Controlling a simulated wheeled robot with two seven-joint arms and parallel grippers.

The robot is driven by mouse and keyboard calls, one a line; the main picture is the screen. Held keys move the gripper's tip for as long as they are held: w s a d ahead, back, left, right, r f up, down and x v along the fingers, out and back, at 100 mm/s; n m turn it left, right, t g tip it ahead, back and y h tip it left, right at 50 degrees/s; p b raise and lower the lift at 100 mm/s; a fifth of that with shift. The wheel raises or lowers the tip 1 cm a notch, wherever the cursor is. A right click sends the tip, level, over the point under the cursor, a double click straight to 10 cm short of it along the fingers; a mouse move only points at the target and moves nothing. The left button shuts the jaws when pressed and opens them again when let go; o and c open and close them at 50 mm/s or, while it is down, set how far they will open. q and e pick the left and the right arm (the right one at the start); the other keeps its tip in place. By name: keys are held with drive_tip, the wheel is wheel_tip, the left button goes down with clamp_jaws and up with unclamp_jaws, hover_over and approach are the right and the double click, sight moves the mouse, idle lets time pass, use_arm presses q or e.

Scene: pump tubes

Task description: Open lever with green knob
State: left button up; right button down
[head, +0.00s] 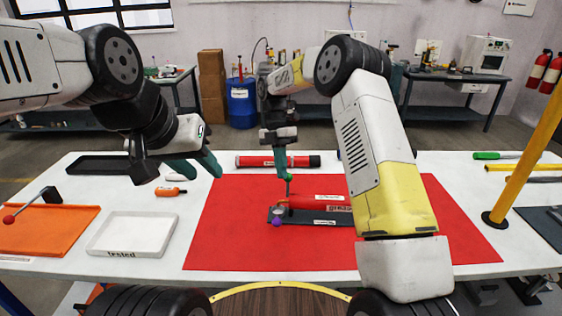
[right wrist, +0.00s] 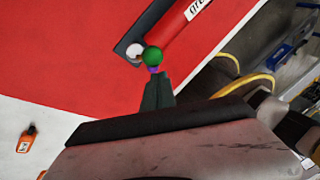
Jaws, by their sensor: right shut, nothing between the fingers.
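The red pump tube (head: 322,199) lies on a dark base (head: 330,218) on the red mat (head: 235,250). A thin lever stands up at its left end, topped by a green knob (head: 287,178). The knob also shows in the right wrist view (right wrist: 153,56), just beyond my fingertips. A purple knob (head: 277,222) sits low at the base's left end. My right gripper (head: 281,177) points down, shut and empty, right by the green knob; I cannot tell whether they touch.
A second red tube (head: 255,161) lies at the mat's back edge. A white tray (head: 104,248), an orange tray (head: 45,242) and an orange bottle (head: 168,192) are at left. A yellow post (head: 525,150) stands at right. The mat's front left is clear.

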drive_tip(key=shift+r, duration=0.8)
drive_tip(key=w+a+r, duration=0.2)
drive_tip(key=a+r, duration=0.1)
drive_tip(key=r, duration=0.7)
drive_tip(key=shift+w+a+r, duration=0.2)
drive_tip(key=shift+w+r, duration=0.05)
drive_tip(key=shift+r, duration=0.15)
drive_tip(key=shift+r, duration=0.1)
